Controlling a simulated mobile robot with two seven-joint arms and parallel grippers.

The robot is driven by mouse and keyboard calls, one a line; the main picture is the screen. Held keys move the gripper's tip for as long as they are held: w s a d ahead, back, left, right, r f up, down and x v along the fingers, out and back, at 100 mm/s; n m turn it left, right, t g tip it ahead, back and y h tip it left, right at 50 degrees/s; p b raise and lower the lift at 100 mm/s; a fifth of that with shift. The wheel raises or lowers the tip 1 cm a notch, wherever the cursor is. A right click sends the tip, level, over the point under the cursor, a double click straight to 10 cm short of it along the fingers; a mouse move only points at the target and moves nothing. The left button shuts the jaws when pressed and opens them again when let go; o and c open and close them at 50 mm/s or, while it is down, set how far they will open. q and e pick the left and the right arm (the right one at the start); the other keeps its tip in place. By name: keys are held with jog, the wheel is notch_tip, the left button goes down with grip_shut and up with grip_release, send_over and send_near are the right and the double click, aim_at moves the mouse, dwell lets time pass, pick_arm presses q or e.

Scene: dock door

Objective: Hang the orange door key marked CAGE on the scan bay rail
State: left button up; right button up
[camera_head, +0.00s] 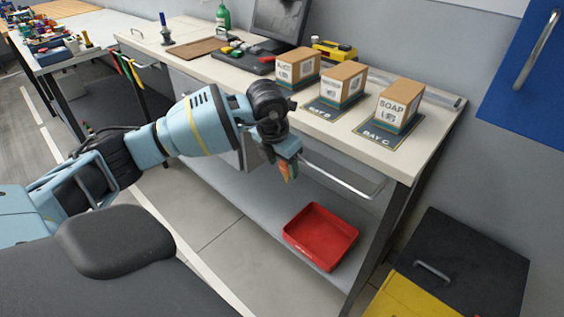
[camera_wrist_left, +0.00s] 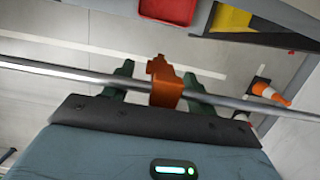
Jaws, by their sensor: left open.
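The orange key (camera_wrist_left: 165,84) lies across the silver scan bay rail (camera_wrist_left: 60,69) in the left wrist view and looks hooked over it. Its CAGE marking cannot be read. My left gripper (camera_wrist_left: 157,84) is open, with one dark green finger on each side of the key and a gap to each. In the head view my left gripper (camera_head: 288,168) is at the left part of the rail (camera_head: 345,181), below the bench's front edge. A bit of the orange key (camera_head: 292,172) shows at its fingertips. My right gripper is not in view.
Boxes, including one marked SOAP (camera_head: 399,102), stand on the bench (camera_head: 430,140) above the rail. A red tray (camera_head: 320,237) lies on the lower shelf. Coloured tags (camera_head: 131,70) hang farther left. A black and yellow container (camera_head: 455,270) stands at right.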

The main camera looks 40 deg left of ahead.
pick_arm(q)
jog(key=v, duration=0.8)
jog(key=shift+f, duration=0.1)
